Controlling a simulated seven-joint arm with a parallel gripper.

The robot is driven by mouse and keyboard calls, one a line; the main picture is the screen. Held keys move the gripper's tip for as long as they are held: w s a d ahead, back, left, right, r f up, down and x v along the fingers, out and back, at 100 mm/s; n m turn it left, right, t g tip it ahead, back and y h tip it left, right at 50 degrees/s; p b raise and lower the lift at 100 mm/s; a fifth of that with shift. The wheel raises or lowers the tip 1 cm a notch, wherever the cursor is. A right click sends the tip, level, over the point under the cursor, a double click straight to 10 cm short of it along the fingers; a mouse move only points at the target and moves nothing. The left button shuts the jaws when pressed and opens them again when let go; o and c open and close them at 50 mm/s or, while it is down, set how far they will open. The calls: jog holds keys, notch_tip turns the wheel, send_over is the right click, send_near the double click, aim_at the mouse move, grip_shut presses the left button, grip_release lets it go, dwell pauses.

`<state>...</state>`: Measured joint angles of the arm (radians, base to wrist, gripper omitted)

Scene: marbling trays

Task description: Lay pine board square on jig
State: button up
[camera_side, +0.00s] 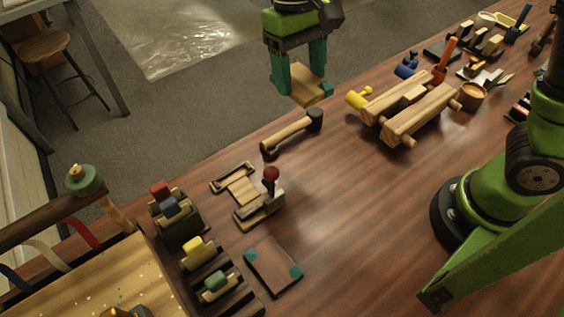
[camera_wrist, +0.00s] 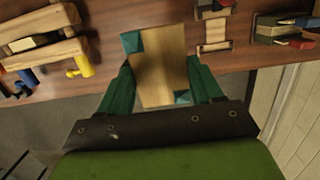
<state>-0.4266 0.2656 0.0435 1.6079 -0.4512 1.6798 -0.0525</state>
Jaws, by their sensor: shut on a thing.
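The pine board (camera_side: 307,84) is a pale wooden rectangle with teal corners. My gripper (camera_side: 298,80) is shut on it and holds it up in the air, near the table's far edge. In the wrist view the board (camera_wrist: 160,65) sits between the two teal fingers of my gripper (camera_wrist: 161,80), with teal patches at two opposite corners. What looks like the jig (camera_side: 272,264), a flat brown plate with two teal corners, lies on the table at the front, well apart from the board. I cannot make out the jig in the wrist view.
A mallet (camera_side: 291,133) and a toggle clamp (camera_side: 262,205) stand between board and jig. A rack of blocks (camera_side: 177,218) is left of the jig. A wooden frame (camera_side: 412,110) and several small tools stand at the back right. The middle of the table is clear.

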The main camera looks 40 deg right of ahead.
notch_tip(320, 180, down, 11)
send_near(244, 191)
jog(key=d+f, duration=0.2)
jog(key=d, duration=0.1)
jog(key=s+d+f, duration=0.1)
jog(key=d, duration=0.1)
jog(key=a+f, duration=0.1)
jog(key=a, duration=0.2)
jog(key=a+f, duration=0.1)
jog(key=shift+s+a+f, duration=0.1)
jog(key=shift+a+f, duration=0.1)
jog(key=shift+f, duration=0.1)
jog(key=shift+a+f, duration=0.35)
jog(key=shift+c, duration=0.5)
jog(key=shift+f, duration=0.15)
jog(key=o, duration=1.2)
jog(key=shift+c, duration=0.2)
